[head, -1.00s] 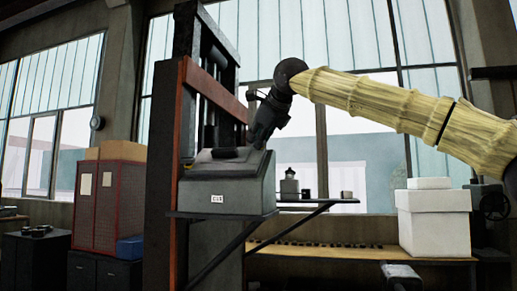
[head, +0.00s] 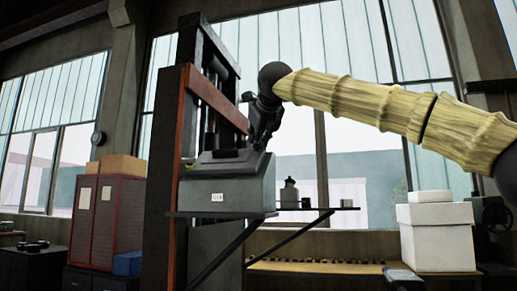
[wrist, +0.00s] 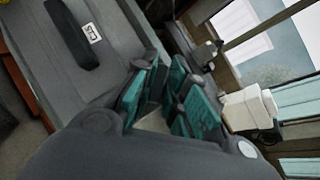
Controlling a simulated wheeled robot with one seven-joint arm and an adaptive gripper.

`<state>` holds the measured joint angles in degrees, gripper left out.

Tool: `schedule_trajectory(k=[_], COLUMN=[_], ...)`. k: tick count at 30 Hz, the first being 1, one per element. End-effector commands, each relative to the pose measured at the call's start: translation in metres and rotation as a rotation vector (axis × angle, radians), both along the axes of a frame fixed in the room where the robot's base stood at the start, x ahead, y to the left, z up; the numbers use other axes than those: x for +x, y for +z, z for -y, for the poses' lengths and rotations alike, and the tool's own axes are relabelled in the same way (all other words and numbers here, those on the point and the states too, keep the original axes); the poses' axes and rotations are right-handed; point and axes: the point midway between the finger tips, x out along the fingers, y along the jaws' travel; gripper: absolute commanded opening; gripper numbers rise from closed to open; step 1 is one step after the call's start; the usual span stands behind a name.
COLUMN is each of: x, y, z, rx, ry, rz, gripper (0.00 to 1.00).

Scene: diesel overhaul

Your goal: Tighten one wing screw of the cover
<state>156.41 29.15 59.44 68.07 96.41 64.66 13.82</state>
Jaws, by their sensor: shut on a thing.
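The grey housing (head: 240,196) with a white label stands on a shelf, and its sloped cover (head: 232,160) carries a dark bar-shaped handle (head: 230,154). In the wrist view the cover (wrist: 120,50), the handle (wrist: 72,34) and the label fill the upper left. My gripper (head: 260,146) is at the right edge of the cover. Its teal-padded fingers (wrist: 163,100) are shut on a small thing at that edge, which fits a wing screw. The fingers hide it, so its shape and how far it is turned cannot be seen.
The shelf (head: 330,209) extends right of the housing and holds a dark bottle (head: 289,193) and small parts. A red-edged column (head: 172,150) rises left of the housing. White boxes (head: 437,240) stand on the bench at right. A red cabinet (head: 105,215) is at left.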

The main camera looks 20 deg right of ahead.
Motion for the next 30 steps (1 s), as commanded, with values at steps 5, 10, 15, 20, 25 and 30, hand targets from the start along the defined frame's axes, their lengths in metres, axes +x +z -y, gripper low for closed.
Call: schedule_trajectory(k=[5,10,15,20,25,30], x=[0.0036,0.0038,0.0038,0.0039,0.0040,0.0043], y=[-0.0143,-0.0106,-0.0098,-0.0131,-0.0144,-0.0111], z=[-0.0024,-0.0021,-0.0019,-0.0030,-0.0030,-0.0018], rx=[0.054,0.073,0.073,0.093,0.169,0.242], ry=[-0.095,-0.123,-0.121,-0.156,-0.281,-0.401], rz=[0.023,0.036,0.037,0.051,0.107,0.156], gripper=[0.00,0.00,0.00,0.00,0.00,0.00])
